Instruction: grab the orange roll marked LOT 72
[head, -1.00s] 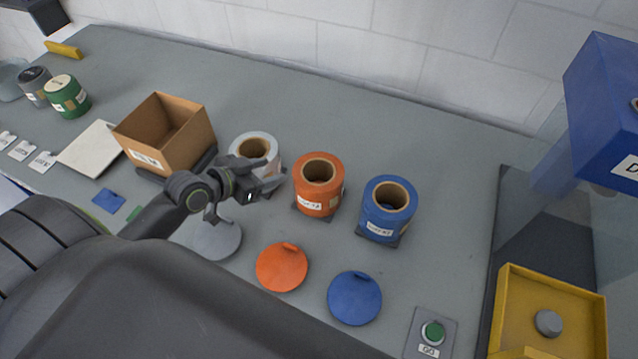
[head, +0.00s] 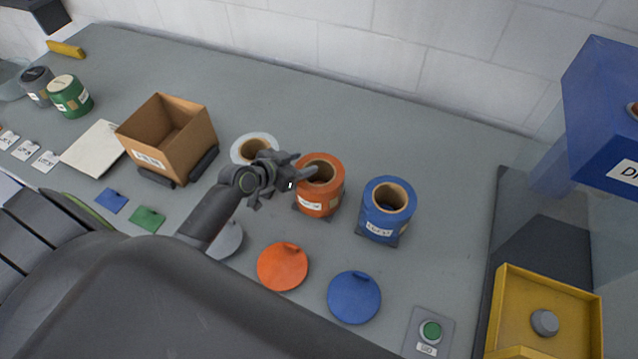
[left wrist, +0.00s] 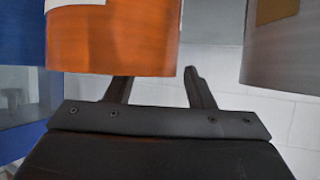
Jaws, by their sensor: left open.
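The orange roll (head: 328,196) stands upright on a dark base between the white and blue rolls. Its white label is too small to read surely. My left gripper (head: 303,170) is open, at the upper left side of the orange roll. In the left wrist view, the orange roll (left wrist: 115,42) fills the upper middle. My left gripper's fingers (left wrist: 157,88) show just below it there; one fingertip is beside its edge and the other is partly hidden by it. I cannot tell whether they touch. My right gripper is not in view.
The white roll (head: 240,148) is close on the left, partly behind my gripper. The blue roll (head: 385,222) is close on the right. Orange (head: 282,268) and blue discs (head: 354,298) lie in front. A cardboard box (head: 180,153) stands left; a yellow tray (head: 508,300) is at right.

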